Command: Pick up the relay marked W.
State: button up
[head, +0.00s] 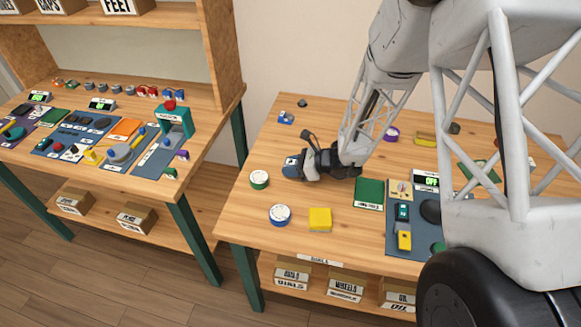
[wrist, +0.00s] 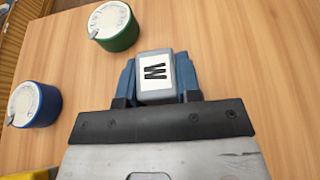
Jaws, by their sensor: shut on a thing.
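A light grey relay (wrist: 155,72) with a white label shows in the wrist view. The label bears a bold black letter, turned on its side, that reads as a W. My gripper (wrist: 157,82) is shut on it, with a blue finger on each side. In the head view my gripper (head: 292,167) is over the left part of the right-hand table, and the relay is hard to make out there. I cannot tell whether the relay touches the table.
A green dial (head: 259,179), a blue dial (head: 280,214) and a yellow block (head: 320,219) stand nearby on the table (head: 240,222). A green pad (head: 369,193) lies to the right. A small blue piece (head: 286,117) is farther back.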

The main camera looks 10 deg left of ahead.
aim_at(291, 161)
jog(key=shift+r, duration=0.1)
jog(key=shift+r, duration=4.9)
